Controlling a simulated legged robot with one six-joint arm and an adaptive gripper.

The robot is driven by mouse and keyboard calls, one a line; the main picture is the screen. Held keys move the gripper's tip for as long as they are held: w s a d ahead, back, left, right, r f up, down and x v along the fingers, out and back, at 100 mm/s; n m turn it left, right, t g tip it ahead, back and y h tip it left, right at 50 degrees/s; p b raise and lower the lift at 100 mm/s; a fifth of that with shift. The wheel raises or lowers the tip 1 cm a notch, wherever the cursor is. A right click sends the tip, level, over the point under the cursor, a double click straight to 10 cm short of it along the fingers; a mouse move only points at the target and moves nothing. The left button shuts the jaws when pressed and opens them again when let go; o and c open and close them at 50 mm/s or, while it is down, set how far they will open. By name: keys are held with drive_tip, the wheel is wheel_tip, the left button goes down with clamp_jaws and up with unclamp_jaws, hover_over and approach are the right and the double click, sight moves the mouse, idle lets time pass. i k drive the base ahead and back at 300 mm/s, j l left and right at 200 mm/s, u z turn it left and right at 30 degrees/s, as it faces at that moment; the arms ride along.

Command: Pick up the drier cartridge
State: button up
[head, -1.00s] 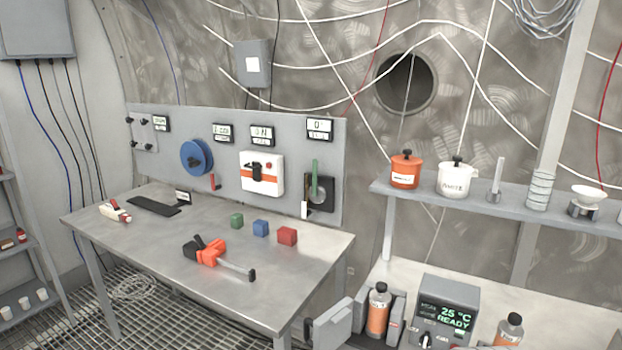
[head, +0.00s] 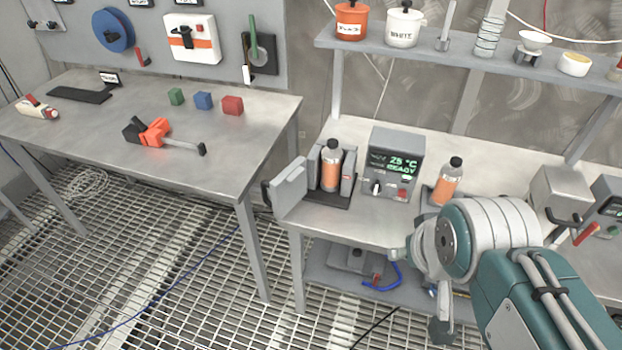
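No label marks a drier cartridge, so I cannot tell for sure which thing it is. An orange-banded bottle with a black cap (head: 331,172) stands upright in a grey clamp-like holder on the right bench. A similar orange bottle (head: 447,184) stands to the right of the display unit, its lower part near my arm. My arm reaches in from the lower right. My gripper (head: 425,292) seems to be at its end, over the bench's front edge, apart from both bottles. Its fingers are largely hidden by the wrist, and nothing shows held.
A display unit (head: 393,165) reading 25 °C READY stands between the bottles. An open grey door (head: 290,188) sticks out at the bench's left end. The left table (head: 215,150) holds coloured cubes and an orange clamp. Grated floor (head: 160,260) is free in front.

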sight(332, 154)
drive_tip(key=i+j+z, duration=0.1)
drive_tip(key=j+z, duration=0.9)
drive_tip(key=j, duration=0.5)
drive_tip(key=k+j+z, duration=0.1)
drive_tip(key=j, duration=0.4)
drive_tip(key=k+j, duration=0.1)
drive_tip(key=j, duration=0.4)
drive_tip(key=i, duration=0.3)
